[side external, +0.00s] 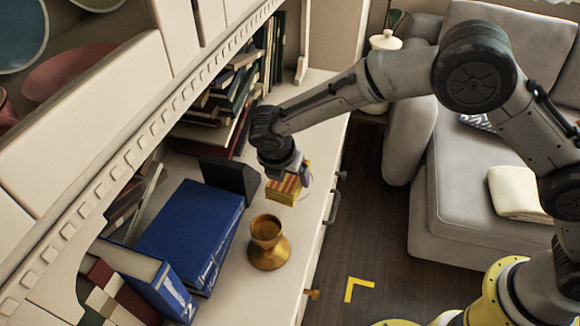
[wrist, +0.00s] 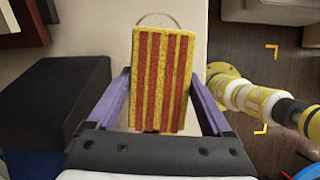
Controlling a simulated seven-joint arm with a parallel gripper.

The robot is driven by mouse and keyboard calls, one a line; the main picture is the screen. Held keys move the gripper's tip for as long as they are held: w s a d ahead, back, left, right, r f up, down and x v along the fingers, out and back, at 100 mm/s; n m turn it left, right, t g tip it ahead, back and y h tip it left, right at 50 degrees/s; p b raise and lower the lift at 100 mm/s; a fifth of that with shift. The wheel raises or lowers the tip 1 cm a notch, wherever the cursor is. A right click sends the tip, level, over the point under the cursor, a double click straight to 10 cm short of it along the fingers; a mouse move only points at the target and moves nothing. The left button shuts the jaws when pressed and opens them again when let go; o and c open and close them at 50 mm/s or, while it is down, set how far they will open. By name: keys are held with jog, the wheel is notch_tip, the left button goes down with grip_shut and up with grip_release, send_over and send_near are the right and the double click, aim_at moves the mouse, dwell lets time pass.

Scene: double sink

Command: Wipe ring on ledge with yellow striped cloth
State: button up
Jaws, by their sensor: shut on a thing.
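My gripper (side external: 290,172) is shut on the yellow striped cloth (side external: 284,191), a thick block with red stripes. In the wrist view the cloth (wrist: 160,80) sits between the two purple fingers of my gripper (wrist: 158,90). The cloth is low over the pale ledge (side external: 245,290); I cannot tell whether it touches. A faint brownish ring (wrist: 158,13) shows on the ledge as an arc just past the cloth's far edge. The rest of the ring is hidden behind the cloth.
A black block-like object (side external: 229,178) stands close to the left of my gripper. A gold goblet (side external: 267,240) stands nearer the camera, with a large blue book (side external: 190,230) left of it. Books fill the shelf behind. The ledge's right edge drops to the wooden floor (side external: 365,225).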

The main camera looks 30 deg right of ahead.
jog(key=shift+f, duration=1.95)
notch_tip(320, 180, down, 2)
jog(key=shift+f, duration=0.1)
jog(key=shift+w+d, duration=0.6)
jog(key=shift+w, duration=0.05)
jog(key=shift+c, duration=0.6)
jog(key=shift+w+d, duration=3.15)
jog(key=shift+d, duration=0.1)
jog(key=shift+s+a, duration=3.7)
jog(key=shift+a, duration=0.05)
jog(key=shift+s+a+r, duration=0.1)
jog(key=shift+a+r, duration=0.05)
jog(key=shift+r, duration=4)
